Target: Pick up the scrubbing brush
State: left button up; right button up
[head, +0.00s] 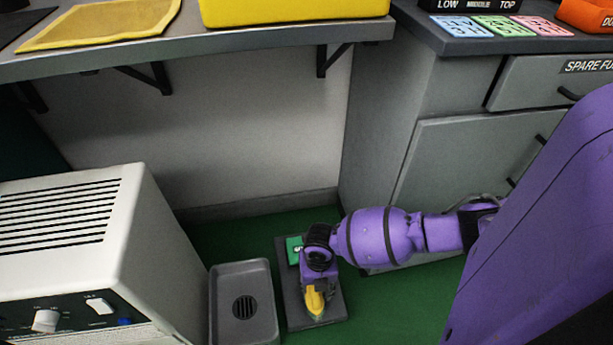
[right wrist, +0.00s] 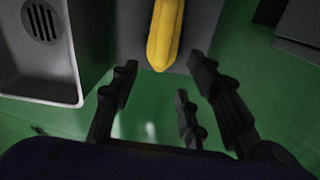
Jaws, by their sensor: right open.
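A yellow object that looks like the scrubbing brush (head: 315,303) lies on a dark grey mat or board (head: 330,316) on the green floor. Its bristles cannot be made out. Its rounded yellow end also shows at the top of the right wrist view (right wrist: 165,36). My right gripper (head: 318,272) is low over the board beside the brush and partly covers it in the head view. In the right wrist view its fingers (right wrist: 160,88) are spread and empty, with the yellow end just beyond them. My left gripper is not in view.
A grey tray with a drain grille (head: 262,315) stands left of the board. A green labelled piece (head: 294,250) lies at the board's far end. A white vented box (head: 75,240) fills the left. Grey cabinets (head: 430,160) stand behind my right arm; a shelf (head: 230,43) overhangs.

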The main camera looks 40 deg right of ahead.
aim_at(313, 289)
jog(key=shift+w+d+f, duration=0.4)
jog(key=shift+w, duration=0.25)
jog(key=shift+w+d+f+n+b, duration=0.2)
jog(key=shift+n+b, duration=0.1)
jog(key=shift+b, duration=0.15)
notch_tip(313, 289, down, 2)
jog(key=shift+f+b, duration=0.2)
jog(key=shift+b, duration=0.4)
pick_arm(q)
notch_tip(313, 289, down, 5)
jog(key=b, duration=0.3)
pick_arm(e)
notch_tip(313, 289, down, 4)
jog(key=shift+w+f, duration=0.1)
jog(key=shift+f, duration=0.3)
jog(key=c, duration=0.5)
grip_shut()
jog(key=shift+r+p, duration=0.45)
jog(key=shift+r, duration=0.35)
pick_arm(q)
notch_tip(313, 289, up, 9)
jog(key=p, duration=0.9)
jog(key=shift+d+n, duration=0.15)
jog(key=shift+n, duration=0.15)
pick_arm(e)
jog(key=s+a+r, duration=0.9)
jog(key=a+r, duration=0.1)
jog(key=r, duration=0.1)
jog(key=shift+s+r, duration=0.3)
